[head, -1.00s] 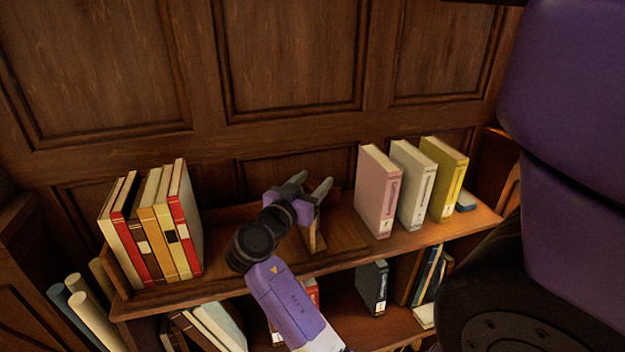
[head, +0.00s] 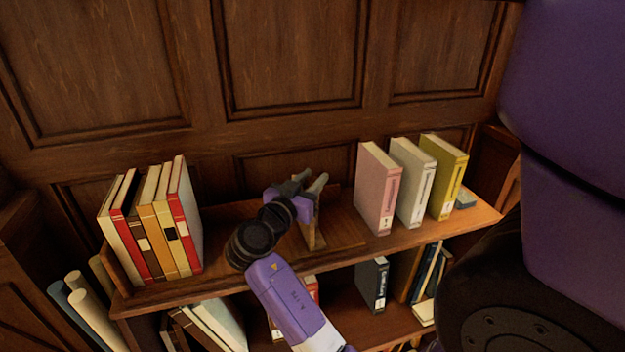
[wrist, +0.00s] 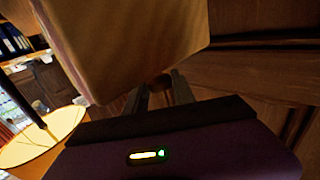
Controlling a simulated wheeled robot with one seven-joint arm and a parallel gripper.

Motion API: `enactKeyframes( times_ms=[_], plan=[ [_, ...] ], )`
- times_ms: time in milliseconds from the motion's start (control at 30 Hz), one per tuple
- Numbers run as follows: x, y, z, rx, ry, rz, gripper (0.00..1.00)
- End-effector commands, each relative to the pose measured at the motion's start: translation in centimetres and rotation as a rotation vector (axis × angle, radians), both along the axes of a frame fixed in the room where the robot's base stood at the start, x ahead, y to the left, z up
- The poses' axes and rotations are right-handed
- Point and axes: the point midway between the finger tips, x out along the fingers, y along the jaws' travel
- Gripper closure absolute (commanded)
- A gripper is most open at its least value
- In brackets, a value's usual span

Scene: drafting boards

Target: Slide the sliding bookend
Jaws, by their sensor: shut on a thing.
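The sliding bookend (head: 311,233) is a brown wooden upright on a flat wooden base (head: 342,232) on the upper shelf. It stands between a row of books at the left and three separate books at the right. My gripper (head: 308,184) is at the top of the upright with its fingers shut on it. My purple arm comes up from below and hides part of the bookend. In the wrist view the wooden bookend panel (wrist: 130,45) fills the upper middle, close in front of my fingers (wrist: 160,92).
Several books (head: 158,220) lean at the left end of the upper shelf (head: 240,268). A pink book (head: 378,190), a grey-white book (head: 413,185) and a yellow book (head: 446,178) stand right of the bookend, with bare shelf between. A wooden panelled wall (head: 290,60) closes the back.

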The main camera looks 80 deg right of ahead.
Motion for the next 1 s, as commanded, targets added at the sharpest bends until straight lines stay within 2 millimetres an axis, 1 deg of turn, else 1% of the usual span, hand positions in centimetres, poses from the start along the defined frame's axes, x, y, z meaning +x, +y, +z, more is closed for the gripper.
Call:
enactKeyframes(
  times_ms=[867,933,1000],
  plan=[
    [0.0,0.0,0.0,0.0,0.0,0.0,1.0],
    [-0.3,-0.1,-0.1,0.0,0.0,-0.001,1.0],
    [-1.2,-0.6,-0.2,0.002,-0.002,-0.004,1.0]
  ],
)
